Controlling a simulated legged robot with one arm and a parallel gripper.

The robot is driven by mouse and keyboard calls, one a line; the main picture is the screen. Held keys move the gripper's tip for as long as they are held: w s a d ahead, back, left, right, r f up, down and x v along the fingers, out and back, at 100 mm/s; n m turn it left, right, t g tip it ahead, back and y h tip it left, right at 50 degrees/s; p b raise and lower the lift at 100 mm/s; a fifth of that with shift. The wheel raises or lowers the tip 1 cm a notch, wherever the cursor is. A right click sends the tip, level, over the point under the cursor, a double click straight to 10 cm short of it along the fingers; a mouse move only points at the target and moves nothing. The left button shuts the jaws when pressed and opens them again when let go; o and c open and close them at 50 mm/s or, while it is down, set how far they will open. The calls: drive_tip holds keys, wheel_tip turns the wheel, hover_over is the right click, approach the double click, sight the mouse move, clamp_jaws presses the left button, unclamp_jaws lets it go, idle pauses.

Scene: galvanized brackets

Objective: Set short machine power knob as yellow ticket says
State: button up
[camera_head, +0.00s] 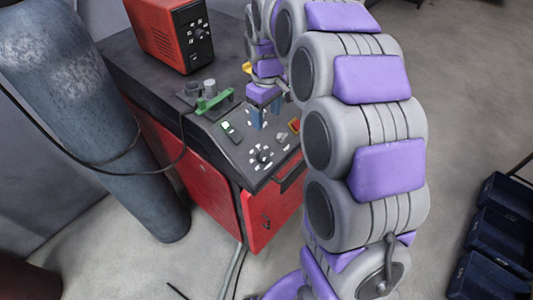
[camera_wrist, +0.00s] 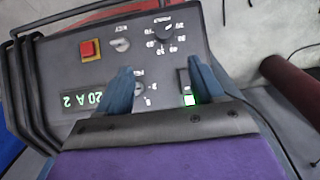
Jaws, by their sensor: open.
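A low red machine (camera_head: 268,212) has a dark sloping control panel (camera_head: 240,152). A black knob with a ring of white marks (camera_head: 263,158) sits near its front; a similar black knob (camera_wrist: 163,30) shows at the top of the panel in the wrist view. Smaller knobs (camera_wrist: 121,44) (camera_wrist: 141,88) are also there. My gripper (camera_head: 265,113) is over the panel, its blue fingers apart and empty; in the wrist view its fingers (camera_wrist: 163,82) straddle the area beside the lower small knob.
A red button on yellow (camera_wrist: 90,50), a green-lit display (camera_wrist: 82,100) and a lit switch (camera_wrist: 190,98) are on the panel. A small red-black box (camera_head: 172,35) stands behind. A grey cylinder (camera_head: 85,110) is at left, dark bins (camera_head: 495,235) at right.

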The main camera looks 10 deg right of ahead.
drive_tip(key=b, duration=0.2)
approach(264, 154)
drive_tip(key=shift+a+f, duration=0.45)
drive_tip(key=f, duration=0.2)
drive_tip(key=d+f+b, duration=0.1)
drive_tip(key=f, duration=0.4)
drive_tip(key=shift+d+f, duration=0.2)
drive_tip(key=shift+f, duration=0.1)
drive_tip(key=shift+a+f, duration=0.3)
drive_tip(key=shift+a, duration=0.3)
drive_tip(key=shift+d, duration=0.4)
drive_tip(key=c, duration=0.5)
drive_tip(key=shift+a, duration=0.1)
drive_tip(key=c, duration=0.5)
